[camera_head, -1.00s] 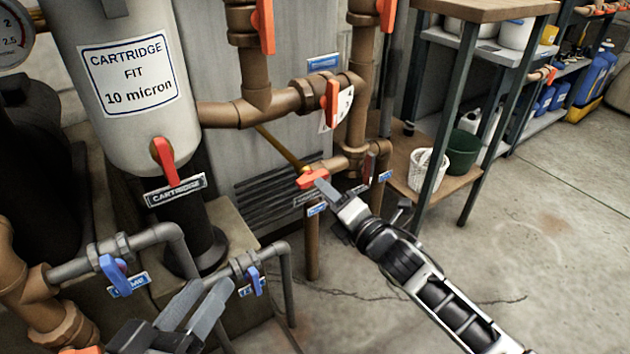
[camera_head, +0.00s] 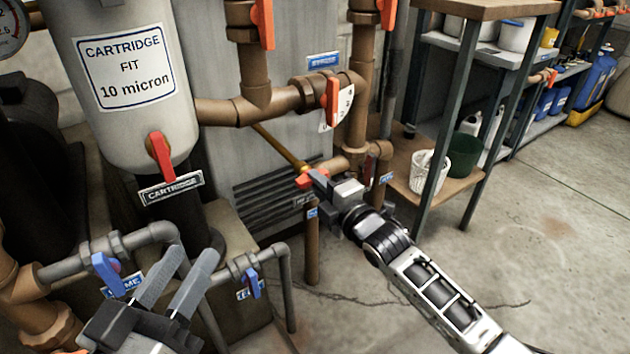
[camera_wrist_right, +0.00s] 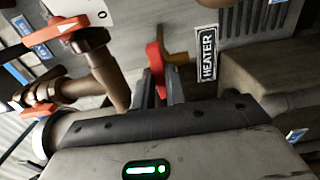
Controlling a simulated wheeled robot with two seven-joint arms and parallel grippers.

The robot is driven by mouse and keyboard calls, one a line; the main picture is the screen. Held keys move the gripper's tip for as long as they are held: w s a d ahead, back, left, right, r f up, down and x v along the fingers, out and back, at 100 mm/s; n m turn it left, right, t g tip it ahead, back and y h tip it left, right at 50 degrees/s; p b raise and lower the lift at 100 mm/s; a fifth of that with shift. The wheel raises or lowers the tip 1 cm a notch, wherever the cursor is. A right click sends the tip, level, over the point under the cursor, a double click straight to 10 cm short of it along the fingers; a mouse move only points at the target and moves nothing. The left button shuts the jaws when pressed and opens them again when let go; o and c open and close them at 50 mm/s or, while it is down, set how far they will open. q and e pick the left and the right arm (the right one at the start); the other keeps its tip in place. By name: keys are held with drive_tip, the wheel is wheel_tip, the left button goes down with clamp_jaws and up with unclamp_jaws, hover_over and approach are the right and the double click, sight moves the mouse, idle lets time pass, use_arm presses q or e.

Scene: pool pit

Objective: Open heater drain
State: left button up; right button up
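The heater drain valve has a red lever (camera_head: 305,181) low on the copper pipework, in front of a dark vent grille. The lever also shows in the right wrist view (camera_wrist_right: 155,66), with a black "HEATER" label (camera_wrist_right: 207,52) beside it. My right gripper (camera_head: 318,182) is at this lever and partly covers it in the head view. In the wrist view the lever lies between the fingers (camera_wrist_right: 161,88); whether they press on it is unclear. My left gripper (camera_head: 193,258) is open and empty at the lower left, above the grey pipes.
A cartridge filter (camera_head: 130,90) with a red-handled valve (camera_head: 160,157) stands at left. Blue-handled valves (camera_head: 108,273) sit on grey pipes near my left gripper. Another red lever (camera_head: 333,102) is above the heater drain. A shelf (camera_head: 455,185) with buckets stands right; the floor beyond is clear.

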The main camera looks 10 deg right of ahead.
clamp_jaws()
drive_tip(key=n+p, duration=0.1)
drive_tip(key=n, duration=1.7)
drive_tip(key=shift+n, duration=0.3)
drive_tip(key=o, duration=0.7)
unclamp_jaws()
